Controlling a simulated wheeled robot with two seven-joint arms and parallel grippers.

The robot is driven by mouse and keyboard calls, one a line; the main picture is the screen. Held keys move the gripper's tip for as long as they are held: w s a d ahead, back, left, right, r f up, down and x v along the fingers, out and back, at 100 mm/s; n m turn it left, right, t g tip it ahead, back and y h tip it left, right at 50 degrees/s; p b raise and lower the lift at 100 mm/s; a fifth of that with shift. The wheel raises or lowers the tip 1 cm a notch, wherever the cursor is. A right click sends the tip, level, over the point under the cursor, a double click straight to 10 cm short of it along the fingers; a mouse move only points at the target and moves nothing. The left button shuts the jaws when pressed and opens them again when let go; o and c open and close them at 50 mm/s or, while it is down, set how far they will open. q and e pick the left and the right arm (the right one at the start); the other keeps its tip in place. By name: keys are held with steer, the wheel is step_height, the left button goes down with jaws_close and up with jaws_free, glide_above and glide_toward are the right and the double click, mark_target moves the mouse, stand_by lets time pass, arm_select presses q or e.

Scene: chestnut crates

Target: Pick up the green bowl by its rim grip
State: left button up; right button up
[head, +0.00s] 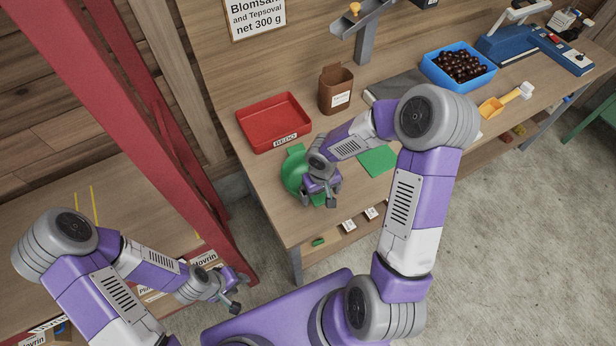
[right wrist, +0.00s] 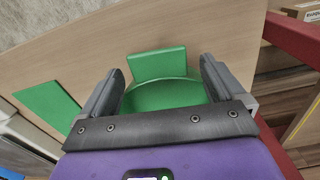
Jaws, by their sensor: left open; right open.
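The green bowl (head: 291,173) sits on the wooden workbench near its left front corner, partly hidden under my right gripper. In the right wrist view the bowl (right wrist: 163,95) shows between the fingers, with a flat green rim grip (right wrist: 157,64) standing out from its edge. My right gripper (head: 325,203) is open, over the bowl's front side; in the right wrist view its fingers (right wrist: 161,72) lie to either side of the bowl and grip. I cannot tell how far above it they are. My left gripper (head: 239,294) is open and empty, left of the bench.
A red tray (head: 273,123) stands behind the bowl, and a brown bag (head: 336,90) beside it. A green mat (head: 379,161) lies to the right. A blue crate (head: 433,73) of chestnuts is farther right. A red post (head: 130,100) rises at left.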

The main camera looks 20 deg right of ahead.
steer(key=f, duration=0.3)
steer(key=shift+w+f, duration=0.15)
steer(key=shift+w, duration=0.05)
steer(key=shift+c, duration=0.4)
steer(key=c, duration=1.1)
